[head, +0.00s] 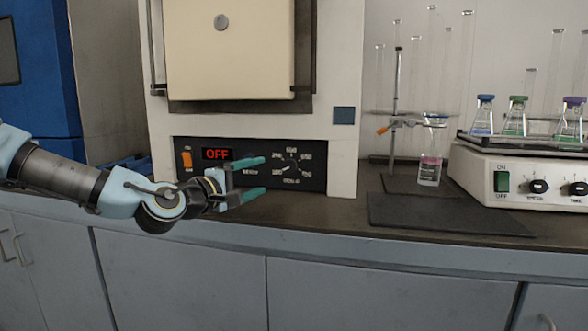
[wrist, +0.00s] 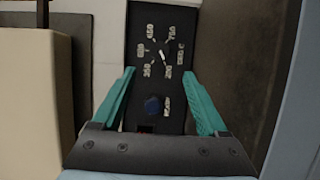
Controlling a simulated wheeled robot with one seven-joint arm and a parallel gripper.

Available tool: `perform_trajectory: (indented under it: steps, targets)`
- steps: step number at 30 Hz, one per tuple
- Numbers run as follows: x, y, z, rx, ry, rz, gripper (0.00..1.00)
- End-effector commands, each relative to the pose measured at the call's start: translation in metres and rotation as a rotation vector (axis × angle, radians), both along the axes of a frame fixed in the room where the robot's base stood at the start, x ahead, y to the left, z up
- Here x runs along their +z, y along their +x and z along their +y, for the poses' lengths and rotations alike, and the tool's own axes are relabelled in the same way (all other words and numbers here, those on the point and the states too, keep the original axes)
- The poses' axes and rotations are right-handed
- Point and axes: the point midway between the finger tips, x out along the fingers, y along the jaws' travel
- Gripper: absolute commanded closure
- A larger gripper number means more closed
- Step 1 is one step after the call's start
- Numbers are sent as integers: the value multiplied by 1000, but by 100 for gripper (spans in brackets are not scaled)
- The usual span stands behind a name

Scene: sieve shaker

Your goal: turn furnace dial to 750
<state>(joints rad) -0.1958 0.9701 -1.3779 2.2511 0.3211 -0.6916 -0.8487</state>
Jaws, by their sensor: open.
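The furnace dial (head: 291,165) is a small black knob on the black front panel, with number labels around it. In the wrist view the dial (wrist: 162,56) has a short white mark; which number it points at is too small to tell. A 750 label (wrist: 172,32) seems to sit at the upper right of the dial there. My gripper (head: 264,175) is open and empty, its teal fingers pointing at the panel just left of the dial. In the wrist view my gripper (wrist: 160,74) has a finger on each side, with the dial beyond the tips. Contact cannot be told.
The furnace display (head: 216,154) reads OFF, beside an orange switch (head: 187,160). The cream furnace door (head: 230,50) is above the panel. A beaker (head: 430,165), a stand (head: 397,100) and a shaker (head: 515,175) with flasks stand right. A dark mat (head: 440,215) lies bare on the counter.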

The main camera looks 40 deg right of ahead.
Motion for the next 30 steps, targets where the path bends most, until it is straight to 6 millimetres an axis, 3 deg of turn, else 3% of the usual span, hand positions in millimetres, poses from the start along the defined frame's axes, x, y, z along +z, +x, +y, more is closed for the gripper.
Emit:
perform_trajectory:
  steps: [5,18,24,30]
  targets:
    - [0,2,-16,-2,-1,1,24]
    - [0,15,-90,-1,-1,0,24]
    - [0,19,-104,-1,0,0,24]
    - [0,19,-106,-1,1,0,24]
